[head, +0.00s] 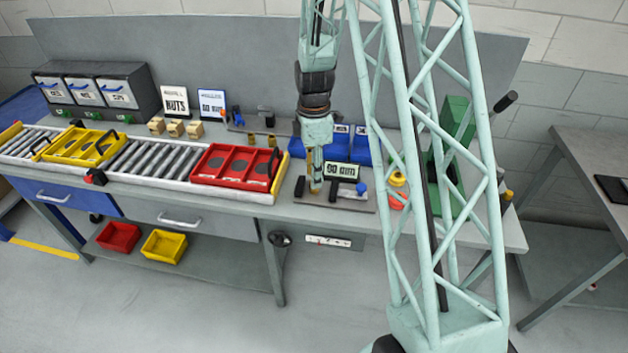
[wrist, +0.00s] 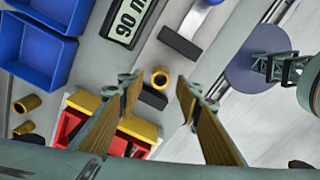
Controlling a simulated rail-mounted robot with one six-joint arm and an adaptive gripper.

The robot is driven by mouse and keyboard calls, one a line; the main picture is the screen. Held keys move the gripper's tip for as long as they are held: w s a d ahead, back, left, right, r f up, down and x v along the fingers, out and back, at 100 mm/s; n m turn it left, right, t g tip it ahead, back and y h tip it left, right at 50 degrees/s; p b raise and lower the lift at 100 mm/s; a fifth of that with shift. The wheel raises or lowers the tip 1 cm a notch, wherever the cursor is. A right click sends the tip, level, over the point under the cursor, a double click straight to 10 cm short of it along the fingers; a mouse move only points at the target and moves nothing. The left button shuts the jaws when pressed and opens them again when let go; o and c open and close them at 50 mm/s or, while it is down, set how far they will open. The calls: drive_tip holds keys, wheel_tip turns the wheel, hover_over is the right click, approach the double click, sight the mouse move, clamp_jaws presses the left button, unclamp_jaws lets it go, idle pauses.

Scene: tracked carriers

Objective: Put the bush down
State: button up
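A brass bush (wrist: 160,78) shows in the wrist view on the grey measuring plate, beside a dark block (wrist: 152,97). It lies beyond my fingertips, in line with the gap between them. My gripper (wrist: 158,90) is open, with clear space between its two brown-padded fingers and nothing held. In the head view my gripper (head: 315,185) points down over the measuring plate (head: 335,203), in front of the "90 mm" display (head: 341,171). The display also shows in the wrist view (wrist: 128,22). My fingers hide the bush in the head view.
A red carrier (head: 203,178) sits on the roller conveyor left of my gripper, with a yellow carrier (head: 52,156) further left. Other brass bushes (head: 272,140) stand behind the red carrier. Blue bins (wrist: 30,50) stand behind the plate. A green press (head: 455,120) stands to the right.

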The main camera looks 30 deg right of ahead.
wheel_tip(320, 180, up, 8)
drive_tip(key=shift+f, duration=0.2)
idle(0.3)
idle(0.5)
drive_tip(key=s+a+r+m+t, duration=0.1)
drive_tip(key=s+a+r+m, duration=0.1)
drive_tip(key=s+a+r, duration=0.45)
drive_tip(key=s+a+r+m, duration=0.1)
drive_tip(key=s+r+m, duration=0.25)
drive_tip(key=r, duration=0.65)
drive_tip(key=s+a+r+m+t, duration=0.1)
drive_tip(key=s+a+r+m, duration=0.1)
drive_tip(key=s+a+r, duration=0.45)
drive_tip(key=s+a+r+m, duration=0.1)
drive_tip(key=s+r+m, duration=0.1)
drive_tip(key=s, duration=0.5)
drive_tip(key=s+a+r+m+t, duration=0.1)
drive_tip(key=s+a+r+m, duration=0.1)
drive_tip(key=s, duration=0.5)
drive_tip(key=s+a+r+m+t, duration=0.1)
drive_tip(key=s+r+m, duration=0.1)
drive_tip(key=s+r, duration=0.2)
drive_tip(key=s, duration=0.3)
drive_tip(key=shift+s+a+r+m, duration=0.3)
drive_tip(key=shift+s+a+m, duration=0.05)
